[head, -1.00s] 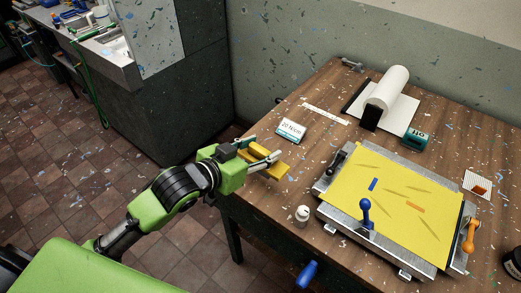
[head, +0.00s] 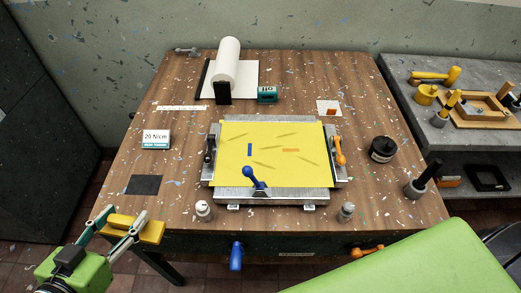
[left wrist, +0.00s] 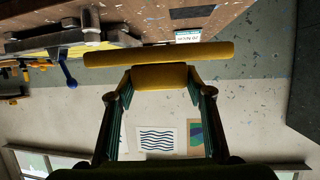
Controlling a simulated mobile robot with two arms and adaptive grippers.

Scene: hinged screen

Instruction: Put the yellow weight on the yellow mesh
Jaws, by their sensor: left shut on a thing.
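The yellow weight (head: 143,231), a block with a longer bar on top, is gripped between the fingers of my left gripper (head: 119,229) at the table's front left corner. In the left wrist view the weight (left wrist: 160,54) lies across the fingertips of the left gripper (left wrist: 163,88). The yellow mesh (head: 230,167) is a flat sheet with a few dark streaks, a blue patch and an orange patch. It is stretched in a grey metal frame (head: 275,196) on the table, to the right of the gripper and apart from it. My right gripper is not in view.
A blue lever (head: 253,178) rises at the mesh's front edge, an orange one (head: 339,152) at its right. A small white bottle (head: 204,211) stands before the frame. A dark square (head: 144,185) and a "20 N/cm" card (head: 156,139) are on the table's left, with clear wood between.

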